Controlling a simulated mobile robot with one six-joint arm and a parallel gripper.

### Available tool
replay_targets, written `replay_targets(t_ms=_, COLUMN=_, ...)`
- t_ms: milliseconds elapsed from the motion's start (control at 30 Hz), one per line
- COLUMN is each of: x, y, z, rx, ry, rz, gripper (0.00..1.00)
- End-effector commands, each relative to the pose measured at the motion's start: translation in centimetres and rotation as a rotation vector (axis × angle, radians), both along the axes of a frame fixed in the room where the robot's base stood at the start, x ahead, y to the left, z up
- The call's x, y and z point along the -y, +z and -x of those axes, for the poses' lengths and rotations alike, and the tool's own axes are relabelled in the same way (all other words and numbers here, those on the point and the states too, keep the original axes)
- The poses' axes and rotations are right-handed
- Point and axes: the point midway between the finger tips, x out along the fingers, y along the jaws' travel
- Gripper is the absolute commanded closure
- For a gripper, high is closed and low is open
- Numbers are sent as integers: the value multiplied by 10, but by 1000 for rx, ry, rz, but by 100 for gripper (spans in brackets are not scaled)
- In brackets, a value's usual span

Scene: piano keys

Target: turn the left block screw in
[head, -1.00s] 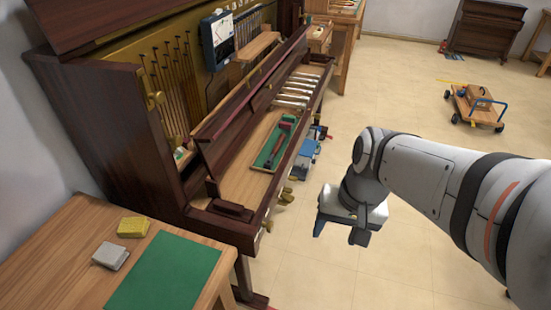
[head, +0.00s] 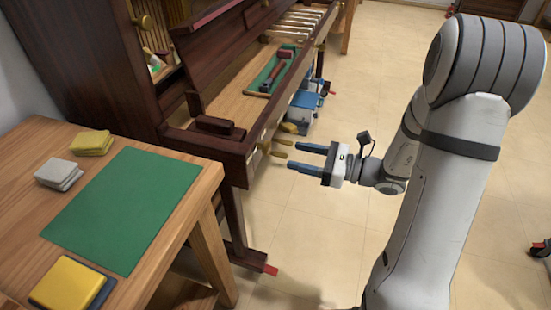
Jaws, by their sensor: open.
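The piano's left block (head: 215,125) is a small dark wooden block at the near end of the key bed. A brass screw with a knob-like head (head: 279,154) sticks out from the front rail near that block. My gripper (head: 294,157) has two blue fingers, spread apart and empty. It points left at the brass screw, with its fingertips just right of the screw head. I cannot tell whether they touch it. How far in the screw sits is too small to tell.
A wooden table (head: 35,150) at left holds a green mat (head: 125,205), yellow and grey pads and a yellow block (head: 68,283). A hammer (head: 278,75) lies in a green tray on the key bed. A blue toolbox (head: 305,103) stands beyond my gripper.

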Motion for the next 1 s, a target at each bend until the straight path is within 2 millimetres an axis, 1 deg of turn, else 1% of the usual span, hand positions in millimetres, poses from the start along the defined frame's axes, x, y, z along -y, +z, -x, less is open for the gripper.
replay_targets(t_ms=133, x=-15, y=-1, z=-6, rx=0, ry=1, rz=-3, gripper=44)
replay_targets(t_ms=400, x=-54, y=-1, z=-19, rx=2, ry=1, rz=-2, gripper=44)
replay_targets(t_ms=500, x=-63, y=-1, z=-23, rx=1, ry=-1, rz=-1, gripper=44)
replay_targets(t_ms=633, x=-70, y=0, z=-25, rx=0, ry=-2, rz=-1, gripper=44)
replay_targets(t_ms=900, x=-70, y=1, z=-26, rx=0, ry=-4, rz=-1, gripper=44)
replay_targets(t_ms=1000, x=-70, y=1, z=-26, rx=0, ry=-4, rz=-1, gripper=52)
